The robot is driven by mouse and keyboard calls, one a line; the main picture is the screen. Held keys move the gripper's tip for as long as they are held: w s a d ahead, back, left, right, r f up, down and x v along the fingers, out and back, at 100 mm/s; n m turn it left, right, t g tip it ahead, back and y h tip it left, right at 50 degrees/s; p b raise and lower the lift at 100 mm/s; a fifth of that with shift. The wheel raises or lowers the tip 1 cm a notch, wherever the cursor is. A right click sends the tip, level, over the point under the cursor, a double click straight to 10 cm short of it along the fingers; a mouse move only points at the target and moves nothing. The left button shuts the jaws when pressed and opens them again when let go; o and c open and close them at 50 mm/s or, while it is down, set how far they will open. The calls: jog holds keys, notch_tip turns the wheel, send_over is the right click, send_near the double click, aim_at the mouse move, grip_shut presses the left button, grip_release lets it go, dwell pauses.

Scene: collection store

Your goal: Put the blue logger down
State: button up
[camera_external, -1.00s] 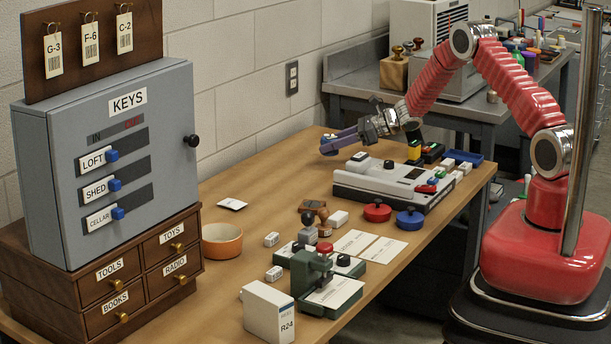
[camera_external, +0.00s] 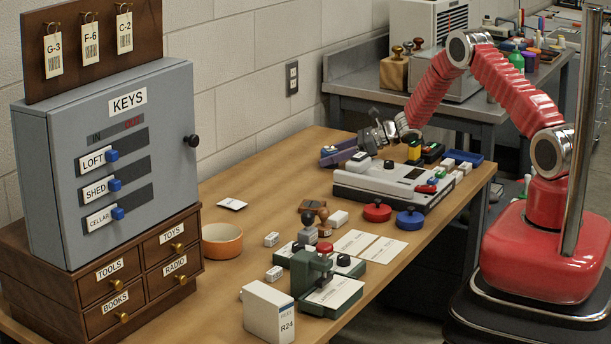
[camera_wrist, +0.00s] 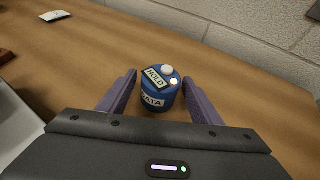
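The blue logger (camera_wrist: 158,92) shows in the wrist view as a short, round blue body with a HOLD label on top, a DATA label on its side and two white knobs. It appears to stand upright on the wooden table. My gripper (camera_wrist: 160,80) has its purple fingers on either side of the logger, with a narrow gap at each side, so it looks open. In the external view my gripper (camera_external: 338,153) is low over the far edge of the table, behind the white console.
The white console (camera_external: 385,180) stands just in front of my gripper. The wall (camera_external: 245,90) runs close behind. Red (camera_external: 377,210) and blue (camera_external: 411,218) round pads lie nearer. Bare table lies left of my gripper, around a small white packet (camera_external: 232,203).

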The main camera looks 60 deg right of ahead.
jog(key=shift+r, duration=0.15)
jog(key=v, duration=0.7)
jog(key=shift+s+d, duration=0.2)
dwell(0.5)
jog(key=s+a+r+n+g+y, duration=0.1)
jog(key=s+a+r+n+g, duration=0.2)
jog(key=s+a+r+n, duration=0.6)
jog(key=s+a+r+n+g+y, duration=0.1)
jog(key=s+a+r+n+g, duration=0.2)
jog(key=s+a+r+n, duration=0.55)
jog(key=s+a+r+n+h, duration=0.1)
jog(key=s+r+n+h, duration=0.1)
jog(key=s, duration=0.6)
jog(key=s+a+r+n+h, duration=0.2)
jog(key=s+r+n+h, duration=0.1)
jog(key=s+n, duration=0.3)
jog(key=s+a+r+n+h, duration=0.2)
jog(key=s+n, duration=0.3)
jog(key=s, duration=0.5)
jog(key=shift+s+r+h, duration=0.15)
jog(key=shift+r+h, duration=0.35)
jog(key=shift+r, duration=0.3)
